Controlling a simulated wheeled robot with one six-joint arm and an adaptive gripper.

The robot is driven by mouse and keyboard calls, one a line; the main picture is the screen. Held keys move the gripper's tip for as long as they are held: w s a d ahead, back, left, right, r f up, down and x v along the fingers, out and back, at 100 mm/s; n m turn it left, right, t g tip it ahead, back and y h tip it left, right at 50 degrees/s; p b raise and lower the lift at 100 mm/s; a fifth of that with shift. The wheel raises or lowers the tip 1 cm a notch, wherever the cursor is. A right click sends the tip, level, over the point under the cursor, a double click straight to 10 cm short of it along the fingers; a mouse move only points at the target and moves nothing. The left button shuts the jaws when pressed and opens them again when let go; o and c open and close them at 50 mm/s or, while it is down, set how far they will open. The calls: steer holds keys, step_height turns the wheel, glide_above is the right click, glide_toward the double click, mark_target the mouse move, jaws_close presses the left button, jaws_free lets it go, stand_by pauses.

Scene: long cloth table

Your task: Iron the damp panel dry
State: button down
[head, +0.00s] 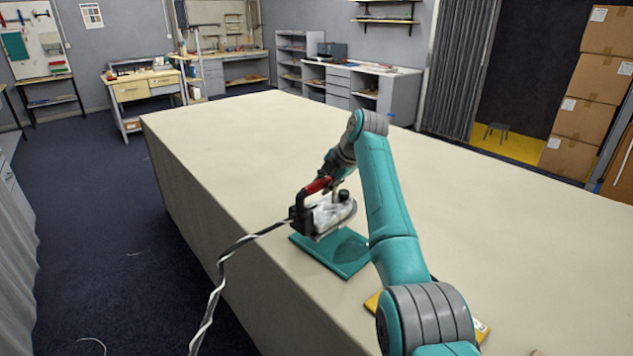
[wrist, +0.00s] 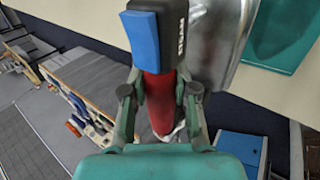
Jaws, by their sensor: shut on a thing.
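A steam iron (head: 328,215) with a red handle (wrist: 158,100) and a pale metal body is held over the table. My gripper (head: 326,180) is shut on the red handle; in the wrist view its fingers (wrist: 160,95) stand on either side of it. The teal panel (head: 312,250) lies flat on the cloth near the table's left edge, below the iron. A darker patch (head: 350,250) shows on it. The iron looks raised off the panel. Part of the panel also shows at the upper right of the wrist view (wrist: 288,30).
A black-and-white cord (head: 225,275) runs from the iron over the table's left edge. A yellow-edged item (head: 374,301) lies on the near cloth, mostly hidden by my arm. The long cream table (head: 240,140) is bare beyond the panel.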

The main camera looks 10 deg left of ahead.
steer(key=s+d, duration=0.6)
steer(key=d, duration=0.1)
steer(key=shift+w+d+f, duration=0.1)
steer(key=shift+w+f, duration=0.05)
steer(key=shift+f, duration=1.15)
steer(key=shift+w+f, duration=0.15)
steer(key=shift+f, duration=1.75)
steer(key=shift+s+f, duration=0.15)
steer(key=shift+f, duration=0.35)
stand_by(1.1)
steer(key=shift+r, duration=0.15)
step_height(320, 180, up, 7)
steer(key=shift+r, duration=0.2)
stand_by(0.8)
steer(key=shift+r, duration=0.1)
